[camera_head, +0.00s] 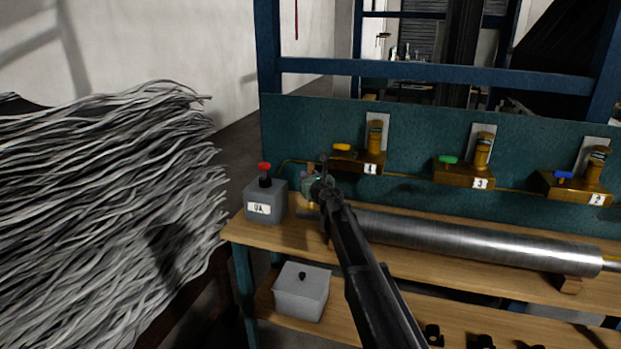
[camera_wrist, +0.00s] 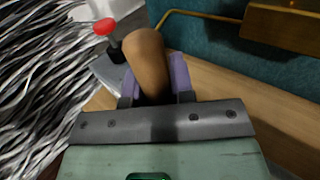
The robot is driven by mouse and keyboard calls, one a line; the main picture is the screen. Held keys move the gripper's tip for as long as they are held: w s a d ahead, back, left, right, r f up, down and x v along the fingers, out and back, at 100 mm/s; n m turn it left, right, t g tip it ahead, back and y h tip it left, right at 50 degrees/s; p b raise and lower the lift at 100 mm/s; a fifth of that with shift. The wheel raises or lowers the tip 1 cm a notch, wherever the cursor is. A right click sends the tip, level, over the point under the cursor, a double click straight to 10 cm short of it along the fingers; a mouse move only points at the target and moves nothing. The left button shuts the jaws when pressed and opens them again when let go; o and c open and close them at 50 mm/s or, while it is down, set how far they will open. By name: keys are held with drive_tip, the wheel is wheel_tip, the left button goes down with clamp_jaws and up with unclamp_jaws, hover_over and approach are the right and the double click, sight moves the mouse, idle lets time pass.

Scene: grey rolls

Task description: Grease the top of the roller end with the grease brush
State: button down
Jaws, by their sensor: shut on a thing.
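The steel roller (camera_head: 470,240) lies along the wooden bench top, its right end near a small wooden block. Its left end is largely hidden behind my arm. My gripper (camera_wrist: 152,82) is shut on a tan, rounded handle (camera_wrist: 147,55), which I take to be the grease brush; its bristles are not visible. In the head view my gripper (camera_head: 312,184) is over the left part of the bench, near the roller's left end. Whether the brush touches the roller cannot be told.
A grey box with a red knob (camera_head: 265,200) stands left of my gripper; the knob also shows in the wrist view (camera_wrist: 105,26). Several numbered brass units (camera_head: 462,174) line the teal back panel (camera_head: 410,130). A lidded grey box (camera_head: 301,291) sits on the lower shelf. Grey strands (camera_head: 100,190) hang at left.

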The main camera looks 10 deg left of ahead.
wheel_tip(320, 180, up, 8)
drive_tip(key=p, duration=0.7)
drive_tip(key=shift+a+f, duration=0.15)
drive_tip(key=shift+a, duration=0.3)
